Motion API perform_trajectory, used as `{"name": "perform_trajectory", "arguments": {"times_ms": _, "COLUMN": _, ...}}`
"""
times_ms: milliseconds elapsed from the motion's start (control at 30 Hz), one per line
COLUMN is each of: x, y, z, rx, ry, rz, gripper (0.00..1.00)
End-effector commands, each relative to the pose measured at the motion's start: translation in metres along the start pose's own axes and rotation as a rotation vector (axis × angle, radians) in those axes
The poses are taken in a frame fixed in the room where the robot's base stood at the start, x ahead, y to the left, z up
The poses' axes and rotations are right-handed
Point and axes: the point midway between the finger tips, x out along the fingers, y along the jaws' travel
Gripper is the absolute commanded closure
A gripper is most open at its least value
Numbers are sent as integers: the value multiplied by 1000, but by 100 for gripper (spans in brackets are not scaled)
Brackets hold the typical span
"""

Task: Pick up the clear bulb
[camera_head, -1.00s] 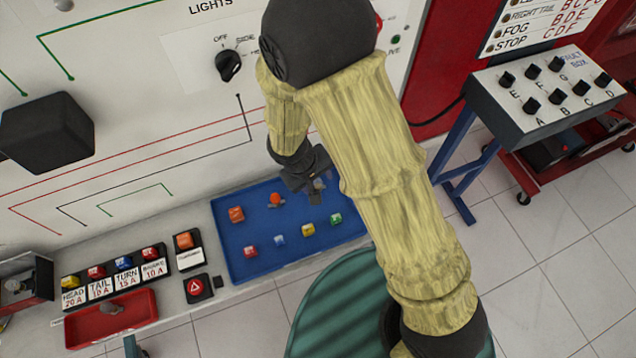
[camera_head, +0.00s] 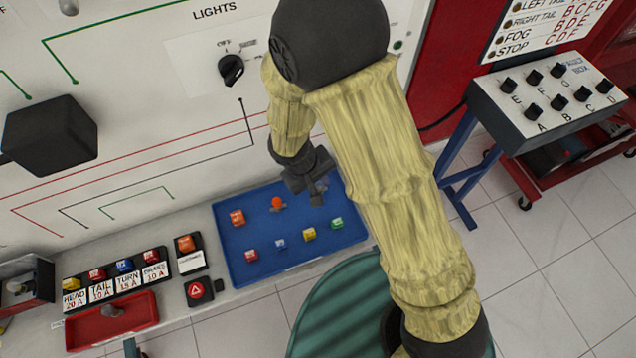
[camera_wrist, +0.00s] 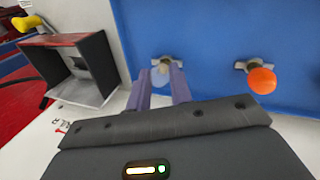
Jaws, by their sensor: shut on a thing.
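The clear bulb (camera_wrist: 161,73) is at the blue tray's upper part, a pale glassy globe with a metal base and bracket-like holder behind it. My gripper (camera_wrist: 160,82) is shut on it, one finger on each side of the globe in the wrist view. In the head view my gripper (camera_head: 317,194) is over the tray's upper right, and the bulb is mostly hidden by the fingers. Whether the bulb is clear of the tray floor I cannot tell.
The blue tray (camera_head: 290,264) also holds an orange bulb (camera_head: 277,202), which shows right of my gripper in the wrist view (camera_wrist: 262,80). The light panel (camera_head: 150,100) stands behind.

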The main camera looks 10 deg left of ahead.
Motion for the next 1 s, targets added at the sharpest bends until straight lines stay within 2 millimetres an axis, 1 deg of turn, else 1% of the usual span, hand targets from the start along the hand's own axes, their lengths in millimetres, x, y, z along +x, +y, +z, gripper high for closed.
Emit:
{"name": "perform_trajectory", "arguments": {"times_ms": 33, "x": -9, "y": 3, "z": -1, "rx": 2, "ry": 4, "rz": -1, "gripper": 100}}
{"name": "perform_trajectory", "arguments": {"times_ms": 300, "x": -60, "y": 18, "z": -1, "rx": 2, "ry": 5, "rz": -1, "gripper": 100}}
{"name": "perform_trajectory", "arguments": {"times_ms": 433, "x": -77, "y": 24, "z": -1, "rx": 1, "ry": 3, "rz": -1, "gripper": 100}}
{"name": "perform_trajectory", "arguments": {"times_ms": 500, "x": -83, "y": 25, "z": 0, "rx": 0, "ry": 2, "rz": -1, "gripper": 100}}
{"name": "perform_trajectory", "arguments": {"times_ms": 600, "x": -86, "y": 26, "z": 0, "rx": -1, "ry": 1, "rz": -1, "gripper": 100}}
{"name": "perform_trajectory", "arguments": {"times_ms": 1000, "x": -85, "y": 26, "z": 0, "rx": -1, "ry": 0, "rz": -1, "gripper": 100}}
